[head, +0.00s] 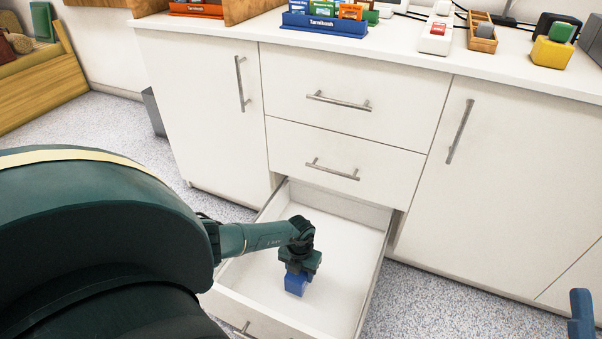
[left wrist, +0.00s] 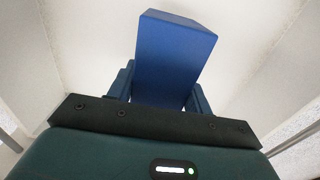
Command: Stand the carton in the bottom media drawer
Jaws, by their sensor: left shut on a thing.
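The bottom drawer (head: 345,240) is pulled open, with a bare white floor. My left gripper (head: 297,272) reaches down into the drawer and is shut on a blue carton (head: 295,286). In the left wrist view the carton (left wrist: 174,60) sits between the two fingers (left wrist: 160,88) and sticks out beyond them. It is inside the drawer's outline; I cannot tell whether its lower end touches the floor. My right gripper is not clearly in view; only a blue piece shows at the right edge of the head view.
Two closed drawers with bar handles (head: 338,103) are above the open one. Closed cupboard doors (head: 490,180) flank them. The worktop (head: 400,45) holds a blue holder with cartons (head: 325,25), a yellow block (head: 552,52) and other items. The drawer floor around the carton is clear.

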